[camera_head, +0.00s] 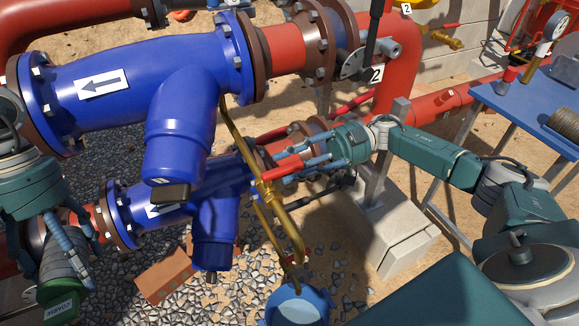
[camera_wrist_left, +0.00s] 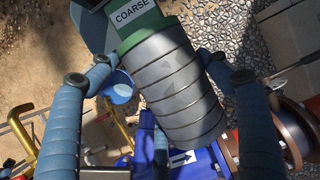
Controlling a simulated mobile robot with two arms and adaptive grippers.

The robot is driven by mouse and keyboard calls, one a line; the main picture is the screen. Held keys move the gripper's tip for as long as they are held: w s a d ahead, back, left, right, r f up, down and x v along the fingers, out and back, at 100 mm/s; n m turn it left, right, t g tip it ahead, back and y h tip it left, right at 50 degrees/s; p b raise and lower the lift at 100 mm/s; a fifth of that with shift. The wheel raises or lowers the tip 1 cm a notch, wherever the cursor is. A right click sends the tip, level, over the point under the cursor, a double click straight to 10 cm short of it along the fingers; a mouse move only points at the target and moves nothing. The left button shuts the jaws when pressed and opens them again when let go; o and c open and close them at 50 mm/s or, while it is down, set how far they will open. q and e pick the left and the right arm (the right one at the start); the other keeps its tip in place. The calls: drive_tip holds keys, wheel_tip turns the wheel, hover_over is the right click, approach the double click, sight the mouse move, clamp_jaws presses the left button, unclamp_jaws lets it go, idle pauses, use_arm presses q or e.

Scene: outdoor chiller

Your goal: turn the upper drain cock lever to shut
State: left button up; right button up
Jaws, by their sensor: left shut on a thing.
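The upper drain cock (camera_head: 265,188) is a brass valve on the bent brass pipe below the upper blue strainer (camera_head: 180,110). Its red lever (camera_head: 283,177) points right, across the pipe. My right gripper (camera_head: 293,160) reaches in from the right. Its fingers look spread, with tips close to the lever's outer end; contact is unclear. My left gripper (camera_head: 76,232) is shut on a ribbed grey strainer screen (camera_wrist_left: 175,90) with a green end marked COARSE (camera_wrist_left: 143,27). The screen is held at the lower left in the head view.
A lower blue strainer (camera_head: 215,228) hangs beneath the upper one. A blue bucket (camera_head: 297,308) stands below the brass pipe's end. A brick (camera_head: 165,275) lies on gravel. A concrete block (camera_head: 392,235) and a blue table (camera_head: 530,105) are to the right.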

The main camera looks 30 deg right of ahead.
drive_tip(key=shift+d, duration=0.1)
drive_tip(key=d, duration=1.1)
drive_tip(key=shift+s+d, duration=0.15)
drive_tip(key=shift+d, duration=0.25)
